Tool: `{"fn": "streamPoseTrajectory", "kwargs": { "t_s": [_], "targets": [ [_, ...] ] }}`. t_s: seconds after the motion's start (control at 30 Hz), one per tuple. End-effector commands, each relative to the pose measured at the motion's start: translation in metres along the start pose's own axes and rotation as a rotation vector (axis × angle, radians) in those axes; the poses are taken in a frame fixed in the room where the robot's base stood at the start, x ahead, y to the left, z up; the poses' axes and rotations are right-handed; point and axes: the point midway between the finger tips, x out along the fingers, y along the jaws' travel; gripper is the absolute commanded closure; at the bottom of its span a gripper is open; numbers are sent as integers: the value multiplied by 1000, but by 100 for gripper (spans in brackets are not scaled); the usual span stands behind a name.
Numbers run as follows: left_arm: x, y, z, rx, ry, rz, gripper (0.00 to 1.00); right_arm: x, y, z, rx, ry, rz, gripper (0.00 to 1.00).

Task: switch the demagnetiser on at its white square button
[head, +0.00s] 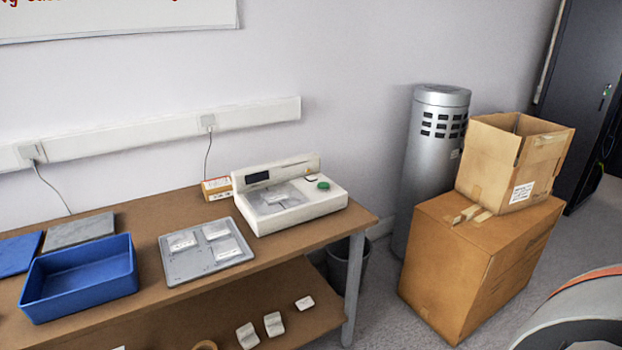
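A white bench device (321,203), which looks like the demagnetiser, stands at the right end of the brown table. Whether the device is on cannot be told. Neither of my grippers is in view.
The table (151,227) also holds a grey tray (185,270) with three pale blocks, a blue bin (80,280) and a small orange-and-white box (216,188). Cardboard boxes (470,260) and a silver cylinder (425,150) stand to the right.

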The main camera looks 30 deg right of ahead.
Motion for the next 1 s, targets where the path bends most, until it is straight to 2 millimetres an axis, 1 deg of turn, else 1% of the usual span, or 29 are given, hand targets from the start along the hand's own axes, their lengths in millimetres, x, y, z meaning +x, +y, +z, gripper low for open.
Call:
{"fn": "streamPoseTrajectory", "kwargs": {
  "t_s": [0.03,0.07,0.1,0.13,1.0],
  "targets": [
    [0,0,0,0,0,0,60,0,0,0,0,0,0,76],
    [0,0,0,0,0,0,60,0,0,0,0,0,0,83],
    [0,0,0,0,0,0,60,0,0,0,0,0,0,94],
    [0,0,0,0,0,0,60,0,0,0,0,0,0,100],
    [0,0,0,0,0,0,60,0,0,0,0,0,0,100]
  ]
}}
